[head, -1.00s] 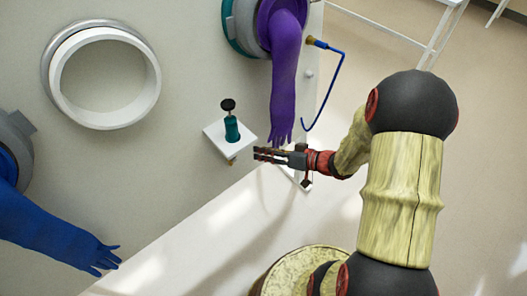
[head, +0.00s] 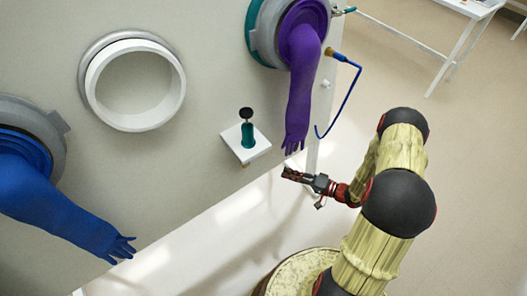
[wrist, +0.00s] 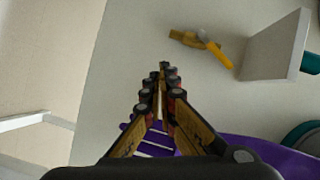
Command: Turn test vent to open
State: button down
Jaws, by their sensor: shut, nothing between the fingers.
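A brass fitting (wrist: 186,38) with a yellow lever (wrist: 218,55) sticks out from the pale wall in the wrist view; it looks like the test vent, though no label is readable. It sits beside a white bracket plate (wrist: 273,46). In the head view only a small yellow bit shows under that plate (head: 238,154), on which a teal body with a black knob (head: 246,125) stands. My gripper (head: 287,173) is to the right of and below the plate, apart from it. Its fingers (wrist: 163,70) are shut and empty, to the left of and below the lever in the wrist view.
A purple glove (head: 300,95) hangs just above my gripper, its fingers close to it. A blue hooked tube (head: 345,95) hangs to the right. A blue glove (head: 70,215) and an open white ring port (head: 135,88) are at left. Open floor lies right.

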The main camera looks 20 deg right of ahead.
notch_tip(320, 180, up, 4)
jog(key=w+d+m+t+y, duration=0.2)
jog(key=m+y, duration=0.1)
jog(key=m, duration=0.5)
jog(key=w+a+r+b, duration=0.1)
jog(key=w+a, duration=0.2)
jog(key=a, duration=0.2)
jog(key=w+a+r+b, duration=0.1)
jog(key=w+a+r, duration=0.1)
jog(key=a, duration=0.3)
jog(key=shift+w+r, duration=0.25)
jog(key=shift+w, duration=0.25)
